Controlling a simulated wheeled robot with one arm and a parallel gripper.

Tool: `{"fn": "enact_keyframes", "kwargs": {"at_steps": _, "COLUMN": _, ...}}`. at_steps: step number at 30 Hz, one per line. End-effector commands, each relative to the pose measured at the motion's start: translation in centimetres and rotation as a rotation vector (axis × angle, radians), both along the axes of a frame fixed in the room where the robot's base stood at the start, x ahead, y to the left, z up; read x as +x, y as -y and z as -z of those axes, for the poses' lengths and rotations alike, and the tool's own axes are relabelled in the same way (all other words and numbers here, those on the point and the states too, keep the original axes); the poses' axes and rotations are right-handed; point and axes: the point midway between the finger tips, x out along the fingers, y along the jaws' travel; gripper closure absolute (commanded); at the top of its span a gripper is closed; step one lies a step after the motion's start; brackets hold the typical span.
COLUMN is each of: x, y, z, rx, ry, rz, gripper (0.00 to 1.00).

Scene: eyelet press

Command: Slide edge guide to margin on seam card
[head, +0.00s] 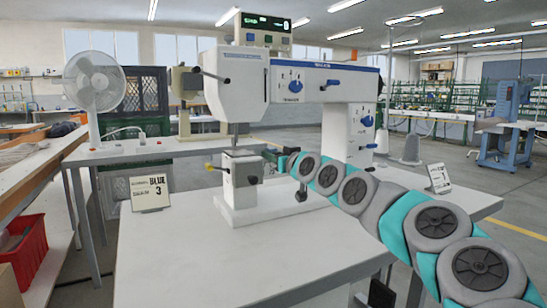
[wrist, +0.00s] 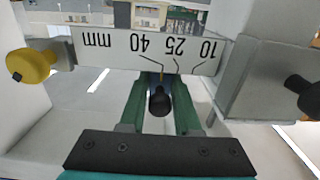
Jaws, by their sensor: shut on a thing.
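The press (head: 290,88) stands on the table with its post and work head at mid-picture. The seam card (head: 151,194) stands at left on the table; it reads BLUE and SEAM 3, with smaller print unreadable. In the wrist view a white scale (wrist: 115,45) shows upside down, marked mm, 40, 25 and 10. My gripper (wrist: 160,105) is shut on this knob; in the head view my gripper (head: 283,162) is beside the post.
A yellow knob (wrist: 30,65) is left of the scale and a black knob (wrist: 305,92) right. A second card (head: 438,178) stands at right. A fan (head: 95,82) and a red bin (head: 24,248) are at left. The front table (head: 220,270) is clear.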

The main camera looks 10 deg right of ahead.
Motion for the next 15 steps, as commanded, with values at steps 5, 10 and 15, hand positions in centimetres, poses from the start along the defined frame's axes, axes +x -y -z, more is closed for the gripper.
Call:
{"fn": "enact_keyframes", "kwargs": {"at_steps": 5, "x": 0.06, "y": 0.41, "z": -0.13, "rx": 0.001, "ry": 0.003, "rz": 0.007, "gripper": 0.62}}
{"fn": "enact_keyframes", "kwargs": {"at_steps": 10, "x": 0.05, "y": 0.36, "z": -0.12, "rx": 0.002, "ry": 0.003, "rz": 0.006, "gripper": 0.62}}
{"fn": "enact_keyframes", "kwargs": {"at_steps": 15, "x": -0.1, "y": 0.42, "z": -0.13, "rx": 0.002, "ry": 0.003, "rz": 0.006, "gripper": 0.62}}
